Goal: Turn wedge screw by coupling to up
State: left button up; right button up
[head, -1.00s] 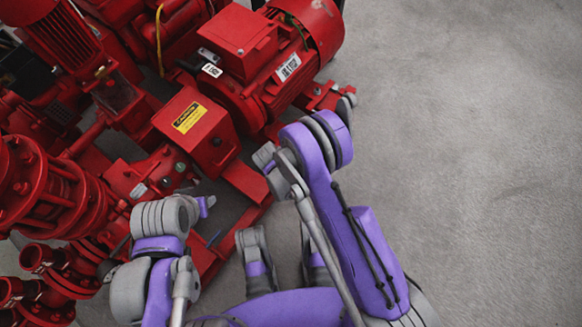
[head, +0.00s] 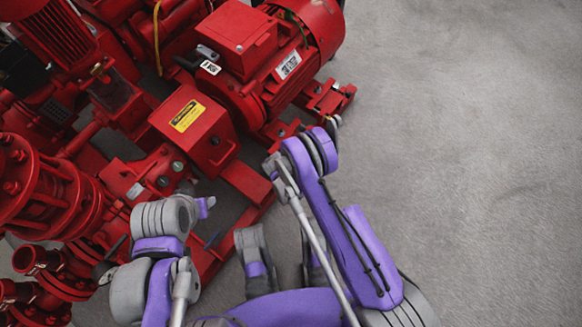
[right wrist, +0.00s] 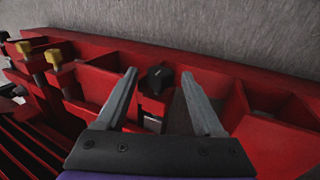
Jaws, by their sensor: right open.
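In the right wrist view a dark, black-headed screw (right wrist: 157,80), which looks like the wedge screw, stands in the red base frame (right wrist: 240,115). My right gripper (right wrist: 158,73) is open, with one finger on each side of the screw head in the picture. A gap shows on both sides, and I see no contact. In the head view the red coupling guard (head: 193,125) with a yellow label sits beside the motor. My right arm reaches to the base by the motor, and its fingers cannot be made out there. My left arm is at lower left; its jaws are not clear.
Two brass-coloured screw heads stand at the left in the right wrist view, the nearer one (right wrist: 54,58) on the same frame. The red motor (head: 270,60) and flanged pipes (head: 50,190) crowd the left. Grey floor (head: 470,130) is open to the right.

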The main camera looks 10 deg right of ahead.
grip_shut()
dwell(0.4)
jog(key=shift+w+d+g+y, duration=0.1)
jog(key=shift+d+g+y, duration=0.05)
jog(key=shift+g+y, duration=0.15)
jog(key=shift+w+d+g+y, duration=0.1)
jog(key=shift+d+g+y, duration=0.05)
jog(key=shift+g+y, duration=0.45)
jog(key=shift+w+d+g+y, duration=0.1)
jog(key=shift+w+g+y, duration=0.05)
jog(key=shift+g+y, duration=0.6)
jog(key=shift+w+d+g+y, duration=0.1)
jog(key=shift+g+y, duration=0.65)
grip_release()
